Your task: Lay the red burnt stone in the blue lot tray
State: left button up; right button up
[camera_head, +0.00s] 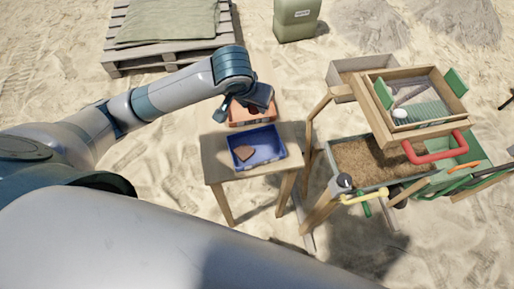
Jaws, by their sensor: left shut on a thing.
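The blue lot tray (272,155) stands on a small wooden table. A flat reddish-brown piece (244,153) lies in its left part; I cannot tell whether it is the red burnt stone or a sherd. My left gripper (240,108) is behind the blue tray, above the left side of an orange tray (267,118). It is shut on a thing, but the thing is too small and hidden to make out. My right gripper is not in view.
The wooden table (217,160) has a bare strip left of the trays. To the right stand a wooden sieve frame (382,113) and a box of brown soil (365,160) with tools beside it. A pallet (120,62) and a green can (296,18) are behind.

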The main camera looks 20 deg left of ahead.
pick_arm(q)
jog(key=shift+w+d+f+m, duration=0.2)
jog(key=shift+w+d+m, duration=0.1)
jog(key=shift+d+m, duration=0.25)
jog(key=w+d+f+m+g+h, duration=0.1)
jog(key=w+d+m+h, duration=0.1)
jog(key=d+m, duration=0.4)
jog(key=w+d+f+m+g+h, duration=0.1)
jog(key=w+d+m+g+h, duration=0.1)
jog(key=w+d+m, duration=0.3)
jog(key=shift+d+m, duration=0.5)
jog(key=shift+m, duration=0.75)
jog(key=shift+s, duration=0.15)
